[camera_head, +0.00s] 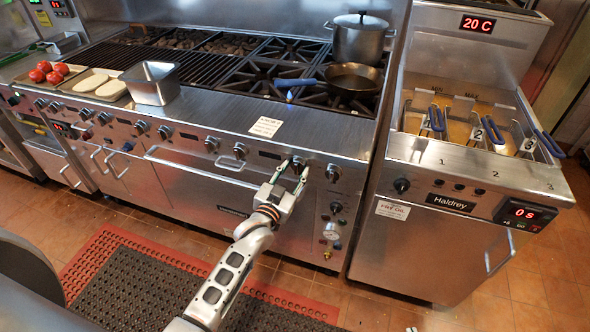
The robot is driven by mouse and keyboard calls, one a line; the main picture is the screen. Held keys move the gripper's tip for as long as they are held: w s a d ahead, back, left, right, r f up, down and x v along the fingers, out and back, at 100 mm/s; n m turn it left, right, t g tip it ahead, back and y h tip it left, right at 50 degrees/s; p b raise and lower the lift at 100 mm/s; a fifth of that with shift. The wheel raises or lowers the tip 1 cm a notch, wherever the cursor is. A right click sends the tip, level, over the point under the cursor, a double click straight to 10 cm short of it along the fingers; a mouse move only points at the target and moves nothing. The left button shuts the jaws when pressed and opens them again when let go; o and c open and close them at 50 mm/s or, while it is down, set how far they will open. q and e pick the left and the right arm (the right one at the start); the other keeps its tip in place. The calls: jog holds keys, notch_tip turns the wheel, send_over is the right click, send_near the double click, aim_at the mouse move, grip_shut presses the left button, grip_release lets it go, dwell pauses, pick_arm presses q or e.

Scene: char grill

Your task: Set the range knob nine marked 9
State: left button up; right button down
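The range's front panel (185,138) carries a row of round dark-and-silver knobs. My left gripper (292,169) is at the right part of this row, its two fingers apart on either side of a knob (298,163). Whether the fingers touch that knob is not clear. Another knob (333,172) is just to the right of the gripper, and one more (240,151) is to its left. The number marks by the knobs are too small to read, so I cannot tell which is marked 9. My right gripper is not in view.
A pan (353,79) with a blue handle and a lidded pot (359,40) stand on the burners. A steel container (152,83) and food trays are at the left. A fryer (440,235) stands at the right. A mat (125,285) lies on the floor.

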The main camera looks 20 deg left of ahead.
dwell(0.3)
pick_arm(q)
jog(key=shift+n, duration=0.3)
jog(key=shift+r+n+p, duration=0.1)
jog(key=shift+n+p, duration=0.5)
jog(key=n+p, duration=0.2)
jog(key=n, duration=0.2)
jog(key=shift+a+n, duration=0.1)
jog(key=shift+n, duration=0.6)
jog(key=shift+n+t+p, duration=0.3)
jog(key=shift+n, duration=0.5)
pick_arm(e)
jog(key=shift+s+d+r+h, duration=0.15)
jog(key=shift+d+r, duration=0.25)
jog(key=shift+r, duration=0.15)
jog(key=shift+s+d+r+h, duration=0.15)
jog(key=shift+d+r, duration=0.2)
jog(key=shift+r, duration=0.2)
pick_arm(q)
jog(key=shift+f, duration=0.2)
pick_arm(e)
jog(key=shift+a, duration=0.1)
